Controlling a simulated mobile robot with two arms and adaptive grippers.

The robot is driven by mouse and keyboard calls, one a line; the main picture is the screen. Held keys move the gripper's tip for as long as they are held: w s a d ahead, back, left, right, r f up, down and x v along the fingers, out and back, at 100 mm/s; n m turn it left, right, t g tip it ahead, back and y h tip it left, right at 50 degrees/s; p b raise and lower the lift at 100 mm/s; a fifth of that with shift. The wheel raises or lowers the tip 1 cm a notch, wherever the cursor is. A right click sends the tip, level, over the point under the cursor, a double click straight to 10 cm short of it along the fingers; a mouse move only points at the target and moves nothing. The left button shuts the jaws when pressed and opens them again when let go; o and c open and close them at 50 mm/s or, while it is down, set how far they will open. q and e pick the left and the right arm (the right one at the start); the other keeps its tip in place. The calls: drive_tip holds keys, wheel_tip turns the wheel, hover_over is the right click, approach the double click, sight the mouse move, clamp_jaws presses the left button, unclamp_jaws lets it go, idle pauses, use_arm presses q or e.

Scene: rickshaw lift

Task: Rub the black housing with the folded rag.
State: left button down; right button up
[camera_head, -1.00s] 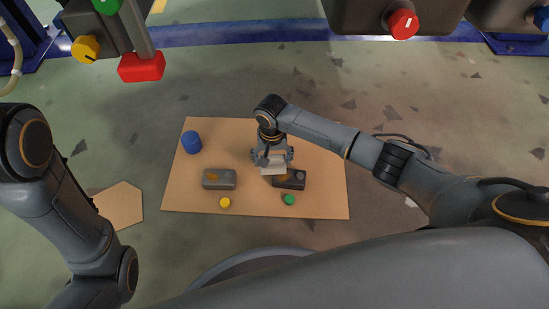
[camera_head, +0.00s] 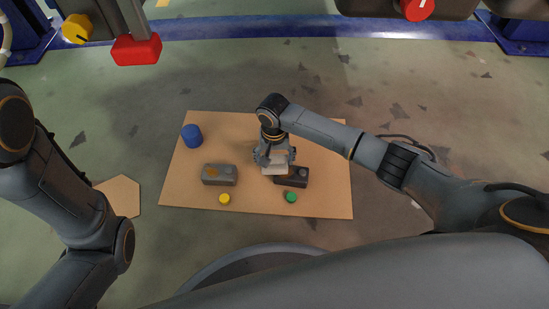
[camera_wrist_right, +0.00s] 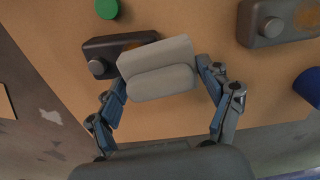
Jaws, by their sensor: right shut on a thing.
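The black housing (camera_head: 291,180) lies on the tan board, with a round grey knob on its top. It also shows in the right wrist view (camera_wrist_right: 98,49), partly covered by the rag. The folded rag (camera_head: 275,170) is pale grey-white and shows as two thick layers in the right wrist view (camera_wrist_right: 160,68). My right gripper (camera_head: 274,160) is shut on the rag, a finger on each side of it. The rag overlaps one end of the housing in view; I cannot tell whether they touch. My left arm shows at the left, but its gripper is out of view.
A grey housing (camera_head: 219,175) with an orange-brown patch lies left on the board (camera_head: 180,195). A blue cylinder (camera_head: 192,136), a yellow piece (camera_head: 224,199) and a green piece (camera_head: 291,197) are also there. The board's right side is clear.

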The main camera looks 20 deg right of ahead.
drive_tip(key=shift+f, duration=1.05)
